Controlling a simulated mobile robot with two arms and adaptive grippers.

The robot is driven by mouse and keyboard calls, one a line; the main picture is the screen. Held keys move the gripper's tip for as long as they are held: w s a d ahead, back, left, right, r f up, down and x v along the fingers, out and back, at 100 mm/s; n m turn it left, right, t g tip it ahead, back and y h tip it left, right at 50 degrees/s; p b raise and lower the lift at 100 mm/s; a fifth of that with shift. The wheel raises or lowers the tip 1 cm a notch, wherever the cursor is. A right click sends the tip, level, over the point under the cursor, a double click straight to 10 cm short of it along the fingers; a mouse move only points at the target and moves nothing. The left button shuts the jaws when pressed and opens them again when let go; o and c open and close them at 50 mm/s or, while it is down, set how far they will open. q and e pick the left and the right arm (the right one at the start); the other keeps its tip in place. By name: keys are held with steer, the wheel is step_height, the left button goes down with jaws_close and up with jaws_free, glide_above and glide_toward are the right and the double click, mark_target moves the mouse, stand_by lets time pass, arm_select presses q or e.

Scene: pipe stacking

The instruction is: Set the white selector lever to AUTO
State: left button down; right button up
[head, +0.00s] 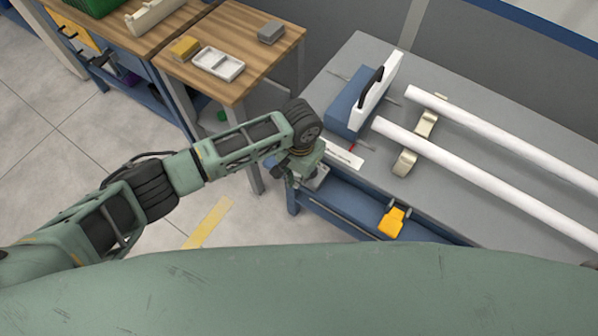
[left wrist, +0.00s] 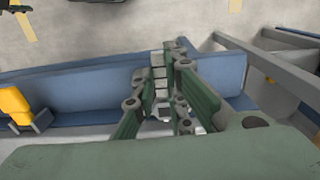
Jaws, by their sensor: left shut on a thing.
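My left gripper (head: 308,178) is at the front left corner of the grey bench (head: 455,205), beside a white label plate (head: 343,154) with small print and a red mark. Its green fingers (left wrist: 160,105) also show in the left wrist view, closed around a small pale piece between them. This piece appears to be the white selector lever; the fingers hide most of it. The lever's setting and the AUTO mark cannot be read in either view. My right gripper is in neither view.
On the bench stand a blue block (head: 347,105) with a white plate and black handle, and two white pipes (head: 480,160) on metal rests. A yellow-orange part (head: 392,221) is on the bench's front.

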arm_select(q)
steer(key=shift+w+d+r, duration=0.15)
steer(key=shift+w+r, duration=0.05)
steer(key=shift+w, duration=0.05)
steer(key=c, duration=1.9)
jaws_free()
steer(key=shift+o, duration=0.5)
steer(key=shift+f, duration=0.15)
step_height(320, 180, up, 12)
